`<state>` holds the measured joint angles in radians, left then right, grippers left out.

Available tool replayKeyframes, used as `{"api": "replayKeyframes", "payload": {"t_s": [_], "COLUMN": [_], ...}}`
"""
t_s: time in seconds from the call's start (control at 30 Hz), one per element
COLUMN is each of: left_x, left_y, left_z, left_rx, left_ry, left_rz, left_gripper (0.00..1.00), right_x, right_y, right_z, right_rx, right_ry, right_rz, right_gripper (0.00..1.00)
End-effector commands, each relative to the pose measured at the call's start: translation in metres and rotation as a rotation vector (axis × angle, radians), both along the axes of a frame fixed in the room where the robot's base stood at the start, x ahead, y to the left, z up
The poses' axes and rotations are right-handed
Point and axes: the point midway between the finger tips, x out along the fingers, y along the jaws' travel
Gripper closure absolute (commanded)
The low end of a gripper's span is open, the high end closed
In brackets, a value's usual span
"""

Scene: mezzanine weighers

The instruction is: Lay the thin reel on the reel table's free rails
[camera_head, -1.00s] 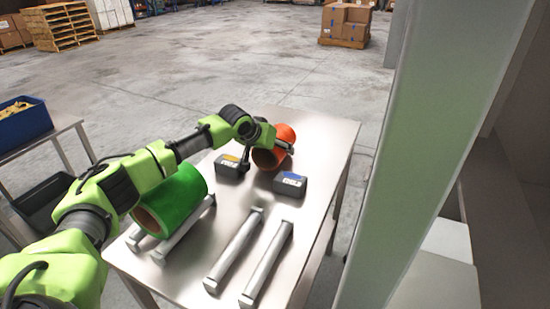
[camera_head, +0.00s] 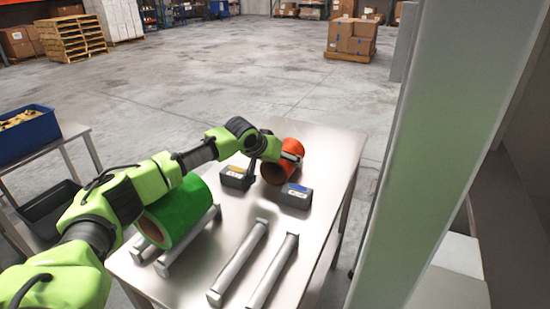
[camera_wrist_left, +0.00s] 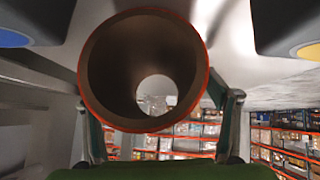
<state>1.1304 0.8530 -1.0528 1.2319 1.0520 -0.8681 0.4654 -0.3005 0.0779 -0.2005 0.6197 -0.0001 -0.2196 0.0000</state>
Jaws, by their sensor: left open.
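The thin reel is an orange hollow roll (camera_head: 277,172) lying on its side at the far part of the metal reel table (camera_head: 325,190). My left gripper (camera_head: 290,157) is at this reel, open. In the left wrist view the reel's open end (camera_wrist_left: 143,125) faces me, between the spread fingers of my left gripper (camera_wrist_left: 160,105). I cannot tell whether the fingers touch it. The two free rails (camera_head: 238,262) and (camera_head: 273,270) lie bare and parallel at the near right of the table. A thicker green reel (camera_head: 180,213) rests on the other rails (camera_head: 190,242). My right gripper is not in view.
Two dark boxes, one yellow-labelled (camera_head: 234,178) and one blue-labelled (camera_head: 295,196), stand just in front of the orange reel. A pale post (camera_head: 440,150) rises right of the table. A side table with a blue bin (camera_head: 25,133) is at the left.

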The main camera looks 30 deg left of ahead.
Motion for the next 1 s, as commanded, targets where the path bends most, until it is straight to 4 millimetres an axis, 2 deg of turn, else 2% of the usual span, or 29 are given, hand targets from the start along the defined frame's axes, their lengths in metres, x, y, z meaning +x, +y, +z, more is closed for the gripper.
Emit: {"api": "replayKeyframes", "payload": {"t_s": [0.17, 0.6, 0.8, 1.0], "left_x": [-0.016, -0.074, -0.083, -0.084], "left_y": [0.002, 0.007, 0.008, 0.007], "left_z": [0.015, 0.072, 0.082, 0.083], "left_rx": [0.002, 0.001, 0.001, 0.001], "left_ry": [-0.001, 0.0, 0.001, 0.001], "left_rz": [-0.001, 0.001, 0.001, 0.001], "left_gripper": [0.2, 0.2, 0.2, 0.2], "right_x": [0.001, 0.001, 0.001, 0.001], "right_y": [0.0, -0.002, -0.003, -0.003], "right_z": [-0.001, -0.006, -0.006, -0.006], "right_rx": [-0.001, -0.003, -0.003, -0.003], "right_ry": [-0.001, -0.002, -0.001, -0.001], "right_rz": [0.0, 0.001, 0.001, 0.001], "right_gripper": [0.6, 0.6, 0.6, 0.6]}}
